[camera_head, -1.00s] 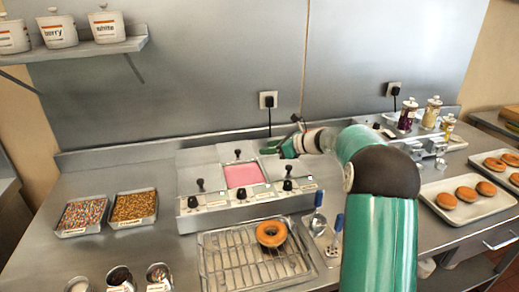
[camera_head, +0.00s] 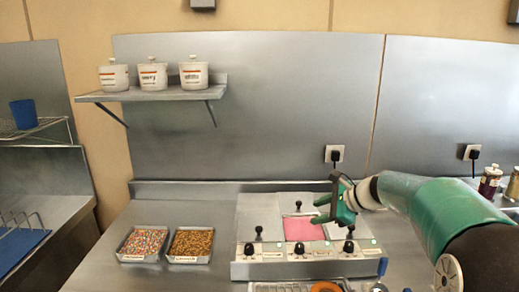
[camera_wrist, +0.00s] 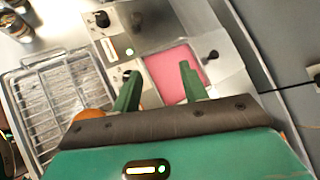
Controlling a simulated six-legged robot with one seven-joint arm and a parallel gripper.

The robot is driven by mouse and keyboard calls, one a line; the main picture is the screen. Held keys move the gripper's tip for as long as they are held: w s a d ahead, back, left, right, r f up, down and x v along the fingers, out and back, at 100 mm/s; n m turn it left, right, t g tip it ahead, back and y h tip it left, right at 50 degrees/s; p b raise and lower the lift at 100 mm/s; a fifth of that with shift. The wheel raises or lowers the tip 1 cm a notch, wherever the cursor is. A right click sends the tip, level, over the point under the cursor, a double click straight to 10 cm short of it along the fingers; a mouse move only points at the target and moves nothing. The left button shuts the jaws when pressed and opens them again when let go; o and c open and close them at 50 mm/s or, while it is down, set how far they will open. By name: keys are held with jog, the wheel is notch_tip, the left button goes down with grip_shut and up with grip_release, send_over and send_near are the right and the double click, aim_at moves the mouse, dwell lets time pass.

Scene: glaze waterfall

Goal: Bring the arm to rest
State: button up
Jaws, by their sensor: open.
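My gripper (camera_head: 318,210) is at the end of my green arm, which reaches in from the right in the head view. Its two green fingers are apart with nothing between them. It is over the right part of the glaze station (camera_head: 290,267), beside the pink glaze well (camera_head: 303,229). In the wrist view the open fingers (camera_wrist: 160,85) stand in front of the pink glaze (camera_wrist: 174,73). How high the fingers are above the station is hard to tell.
Trays of sprinkles (camera_head: 143,242) and brown topping (camera_head: 191,243) lie left of the station. A wire rack (camera_wrist: 55,95) with a donut (camera_head: 326,287) is in front. Three tubs stand on a wall shelf (camera_head: 150,93). A socket with a plug (camera_head: 334,154) is behind the gripper.

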jog(key=s+a+r+n+g+h, duration=0.1)
jog(key=s+a+n+h, duration=0.1)
jog(key=s+n, duration=0.45)
jog(key=s+a+r+n+g+h, duration=0.1)
jog(key=s+a+n, duration=0.2)
jog(key=s, duration=0.7)
jog(key=s+d+f+n+h, duration=0.1)
jog(key=s+n+h, duration=0.1)
jog(key=s+n, duration=0.3)
jog(key=s+d+f+n+t+h, duration=0.1)
jog(key=s+n, duration=0.4)
jog(key=s, duration=0.7)
jog(key=shift+s+d+f+h, duration=0.35)
jog(key=shift+f+h, duration=0.45)
jog(key=shift+h, duration=0.1)
